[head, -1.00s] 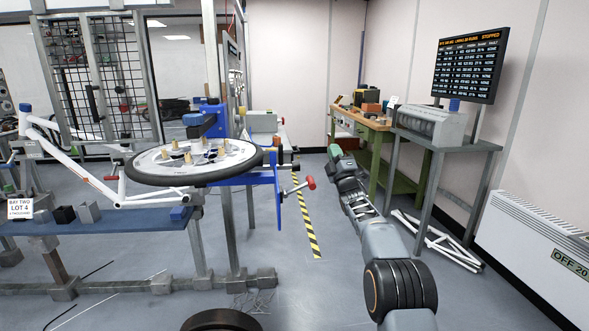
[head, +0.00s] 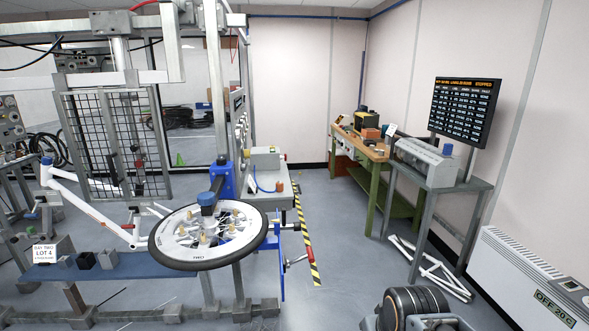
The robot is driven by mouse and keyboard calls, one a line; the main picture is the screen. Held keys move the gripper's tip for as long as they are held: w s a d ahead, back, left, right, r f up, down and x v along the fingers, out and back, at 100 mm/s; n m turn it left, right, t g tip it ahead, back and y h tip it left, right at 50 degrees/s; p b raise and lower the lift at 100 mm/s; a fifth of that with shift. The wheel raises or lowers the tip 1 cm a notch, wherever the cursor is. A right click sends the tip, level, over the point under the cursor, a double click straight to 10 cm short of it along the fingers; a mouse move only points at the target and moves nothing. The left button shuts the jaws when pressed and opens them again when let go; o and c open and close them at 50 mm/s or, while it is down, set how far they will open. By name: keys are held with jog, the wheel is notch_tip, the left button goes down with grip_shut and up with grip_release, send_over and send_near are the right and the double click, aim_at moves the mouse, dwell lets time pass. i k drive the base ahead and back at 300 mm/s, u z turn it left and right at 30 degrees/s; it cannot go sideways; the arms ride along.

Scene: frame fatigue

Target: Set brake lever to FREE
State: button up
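A lever with a red knob (head: 297,261) sticks out to the right from a blue upright plate (head: 276,262), low beside the wheel. I take it to be the brake lever; no FREE mark is readable from here. The wheel (head: 166,235), with a black tyre and a white disc carrying several brass-coloured pegs, lies flat in front of the blue post. My gripper is out of view. Only a dark link of my arm shows at the bottom right, well to the right of the lever.
A white bike frame (head: 92,212) and a blue shelf (head: 120,270) are on the left. Striped tape (head: 305,235) runs along the floor behind the lever. A green bench (head: 372,165), a grey table (head: 445,182) and a wall heater (head: 525,268) line the right. The middle floor is clear.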

aim_at(309, 255)
jog(key=u, duration=0.5)
jog(key=i, duration=0.8)
jog(key=u, duration=0.55)
